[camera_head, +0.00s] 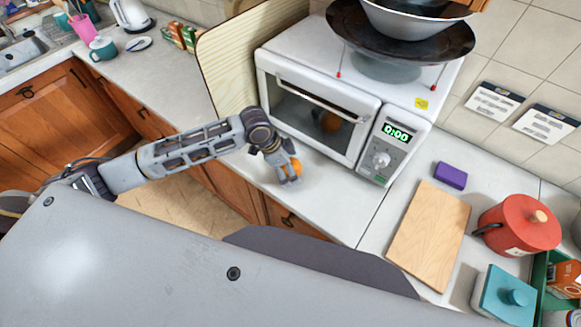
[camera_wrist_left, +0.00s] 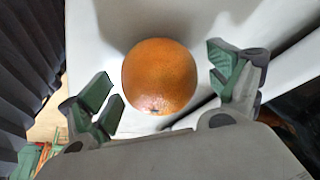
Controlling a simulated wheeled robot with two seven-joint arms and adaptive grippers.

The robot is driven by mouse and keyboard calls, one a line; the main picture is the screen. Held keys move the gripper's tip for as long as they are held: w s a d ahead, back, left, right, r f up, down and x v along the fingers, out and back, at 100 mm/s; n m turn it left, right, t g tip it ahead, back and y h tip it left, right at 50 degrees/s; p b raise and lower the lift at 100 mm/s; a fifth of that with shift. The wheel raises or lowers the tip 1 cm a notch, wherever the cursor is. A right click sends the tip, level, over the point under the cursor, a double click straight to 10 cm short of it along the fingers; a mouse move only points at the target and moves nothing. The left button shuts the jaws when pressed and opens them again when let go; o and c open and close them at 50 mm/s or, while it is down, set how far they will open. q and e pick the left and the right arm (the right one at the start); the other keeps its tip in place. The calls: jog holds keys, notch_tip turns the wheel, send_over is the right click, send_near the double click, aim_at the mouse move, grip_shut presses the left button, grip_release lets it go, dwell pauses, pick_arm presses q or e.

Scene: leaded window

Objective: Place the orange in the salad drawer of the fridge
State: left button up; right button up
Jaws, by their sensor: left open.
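The orange (camera_wrist_left: 160,75) sits on the pale counter in front of the microwave. In the left wrist view it lies between the two open fingers of my left gripper (camera_wrist_left: 172,98), with a gap on each side. In the head view the orange (camera_head: 296,164) shows beside the fingers of my left gripper (camera_head: 291,176), partly hidden by them. The fridge and its salad drawer are not in view. My right gripper is not in view.
A white microwave (camera_head: 308,118) stands right behind the orange, its door closed. A wooden board (camera_head: 430,235), a purple block (camera_head: 450,175), a red pot (camera_head: 520,224) and a teal-lidded dish (camera_head: 507,296) are to the right. The counter's front edge is close to the gripper.

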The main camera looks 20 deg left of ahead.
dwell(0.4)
pick_arm(q)
jog(key=c, duration=1.3)
jog(key=shift+r+b, duration=0.5)
jog(key=shift+r, duration=4.55)
